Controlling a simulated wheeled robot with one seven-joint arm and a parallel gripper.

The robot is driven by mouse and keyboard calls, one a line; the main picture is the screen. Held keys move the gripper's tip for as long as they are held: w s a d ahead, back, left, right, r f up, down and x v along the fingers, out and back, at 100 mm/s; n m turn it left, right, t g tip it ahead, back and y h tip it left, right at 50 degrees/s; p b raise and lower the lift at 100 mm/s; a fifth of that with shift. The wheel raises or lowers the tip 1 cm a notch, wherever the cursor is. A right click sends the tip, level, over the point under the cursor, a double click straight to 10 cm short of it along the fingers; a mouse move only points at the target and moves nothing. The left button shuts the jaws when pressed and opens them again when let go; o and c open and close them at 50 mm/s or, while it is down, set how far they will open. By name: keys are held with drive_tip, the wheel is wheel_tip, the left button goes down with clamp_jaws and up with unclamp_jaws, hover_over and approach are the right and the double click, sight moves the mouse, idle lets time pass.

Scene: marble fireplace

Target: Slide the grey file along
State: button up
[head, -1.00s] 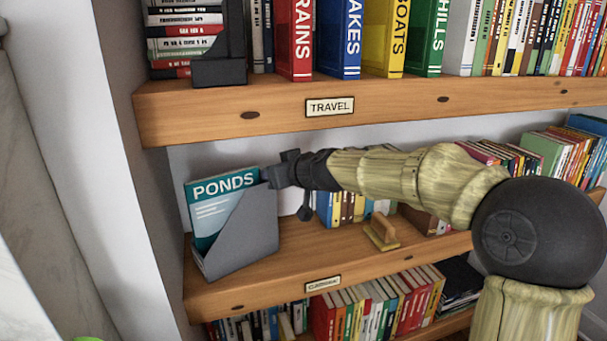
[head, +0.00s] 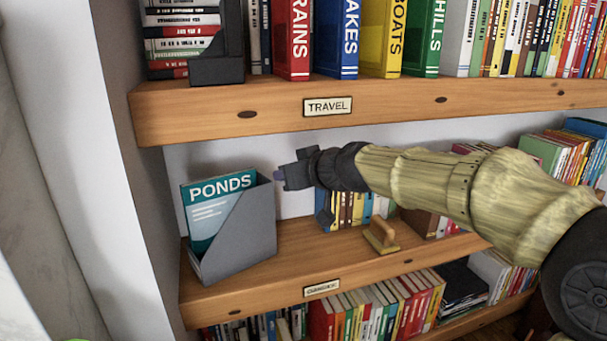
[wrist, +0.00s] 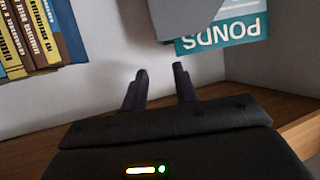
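The grey file (head: 240,240) stands upright at the left end of the middle shelf, close to the side wall. It holds a teal booklet marked PONDS (head: 215,200). My gripper (head: 279,175) is just right of the file's upper right edge, apart from it, above the shelf board. In the wrist view the two fingers (wrist: 160,70) are apart with nothing between them. That view is upside down: the grey file (wrist: 190,18) and the PONDS booklet (wrist: 225,35) show at the top, beyond the fingertips.
The middle shelf (head: 290,250) is bare just right of the file. Further right are a small wooden-handled tool (head: 381,237) and a row of small books (head: 352,208) behind. The upper shelf (head: 225,113), labelled TRAVEL, hangs over my gripper.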

drive_tip(key=v, duration=0.4)
drive_tip(key=shift+s+d+r+p, duration=0.15)
drive_tip(key=shift+s+p, duration=0.1)
drive_tip(key=shift+p, duration=0.1)
idle(0.5)
idle(0.4)
